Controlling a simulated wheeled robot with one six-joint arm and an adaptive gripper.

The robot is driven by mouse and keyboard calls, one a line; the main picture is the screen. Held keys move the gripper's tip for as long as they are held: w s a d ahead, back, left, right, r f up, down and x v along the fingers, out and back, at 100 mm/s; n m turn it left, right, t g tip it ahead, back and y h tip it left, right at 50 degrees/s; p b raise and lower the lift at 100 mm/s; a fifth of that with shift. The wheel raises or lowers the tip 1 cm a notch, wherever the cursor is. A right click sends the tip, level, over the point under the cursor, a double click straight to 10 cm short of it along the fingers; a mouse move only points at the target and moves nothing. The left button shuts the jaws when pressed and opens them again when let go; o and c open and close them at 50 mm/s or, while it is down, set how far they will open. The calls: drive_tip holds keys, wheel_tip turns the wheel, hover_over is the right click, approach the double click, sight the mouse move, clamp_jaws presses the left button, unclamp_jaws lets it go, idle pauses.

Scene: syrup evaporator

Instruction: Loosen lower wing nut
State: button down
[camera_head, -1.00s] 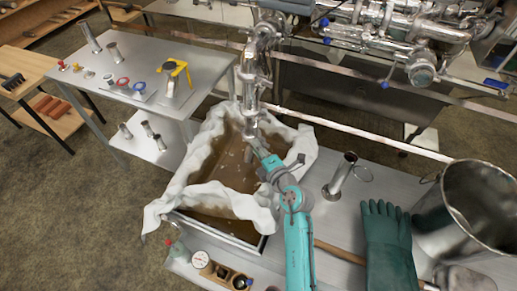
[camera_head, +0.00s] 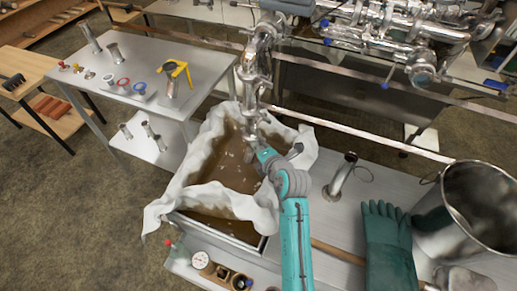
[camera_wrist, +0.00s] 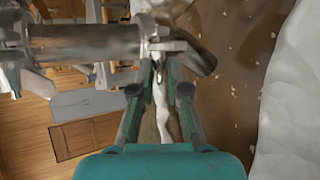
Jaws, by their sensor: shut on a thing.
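The lower pipe clamp (camera_wrist: 147,32) wraps the end of a steel pipe (camera_wrist: 85,44) in the wrist view. The wing nut (camera_wrist: 172,46) sits at this clamp, a small metal piece between my fingertips. My gripper (camera_wrist: 161,62) is shut on it, with the two fingers coming up from below in the picture. In the head view, my gripper (camera_head: 258,148) is at the lower end of the vertical pipe (camera_head: 250,90), over the cloth-lined tub. The wing nut is too small and covered to make out there.
The tub with white cloth (camera_head: 184,168) and brown liquid lies under the pipe. A metal side table (camera_head: 130,70) is at left.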

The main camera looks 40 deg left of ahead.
drive_tip(key=shift+r+h, duration=0.1)
drive_tip(key=shift+h, duration=0.8)
drive_tip(key=shift+n, duration=0.3)
drive_tip(key=c, duration=1.2)
unclamp_jaws()
drive_tip(key=shift+o, duration=0.2)
drive_tip(key=v, duration=1.2)
drive_tip(key=shift+w, duration=0.15)
drive_tip(key=shift+r, duration=0.1)
